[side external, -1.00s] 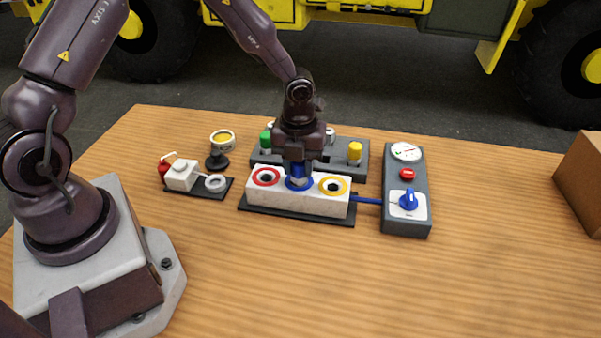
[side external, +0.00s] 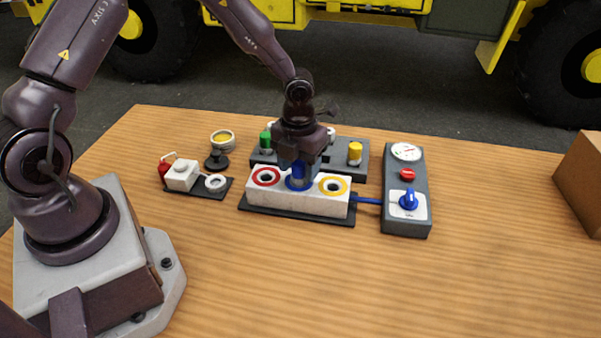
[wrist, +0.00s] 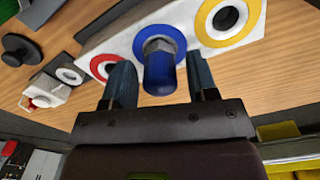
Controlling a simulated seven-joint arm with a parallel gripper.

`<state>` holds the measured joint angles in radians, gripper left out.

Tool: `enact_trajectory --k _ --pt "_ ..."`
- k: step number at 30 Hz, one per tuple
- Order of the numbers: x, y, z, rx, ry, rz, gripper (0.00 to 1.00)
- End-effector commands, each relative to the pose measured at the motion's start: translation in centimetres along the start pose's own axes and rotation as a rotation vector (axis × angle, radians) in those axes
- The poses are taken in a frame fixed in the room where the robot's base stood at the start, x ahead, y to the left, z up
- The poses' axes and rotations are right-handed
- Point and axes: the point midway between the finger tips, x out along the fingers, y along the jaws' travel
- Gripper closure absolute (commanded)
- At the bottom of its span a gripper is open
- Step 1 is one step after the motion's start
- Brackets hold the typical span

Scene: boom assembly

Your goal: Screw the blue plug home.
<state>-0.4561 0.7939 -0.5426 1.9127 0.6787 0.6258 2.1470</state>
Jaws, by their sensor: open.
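The blue plug (side external: 298,173) stands upright in the middle, blue-ringed port of the white block (side external: 325,203). In the wrist view the plug (wrist: 160,76) shows a blue cylindrical head and a silver hex section, part of which is visible above the blue ring (wrist: 178,38). My gripper (side external: 297,166) is over the plug from above. In the wrist view its two fingers (wrist: 161,80) stand apart on either side of the plug, with a visible gap on each side. How deep the plug sits is hard to tell.
Red-ringed (side external: 266,177) and yellow-ringed (side external: 333,186) ports flank the plug. A grey rack with green (side external: 266,141) and yellow (side external: 355,151) plugs stands close behind. A control panel (side external: 406,225) with gauge and blue knob is at right. The front table is clear.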

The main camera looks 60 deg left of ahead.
Motion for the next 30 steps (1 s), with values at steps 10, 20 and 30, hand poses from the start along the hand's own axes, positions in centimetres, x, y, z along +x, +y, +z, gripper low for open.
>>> enact_trajectory --k 10,20,30 --pt "-0.03 -0.03 0.0 -0.657 -0.002 0.001 0.47" --pt "-0.03 -0.01 0.02 -0.96 -0.001 -0.001 0.47" --pt "-0.04 -0.05 -0.01 -1.149 -0.002 0.001 0.47"
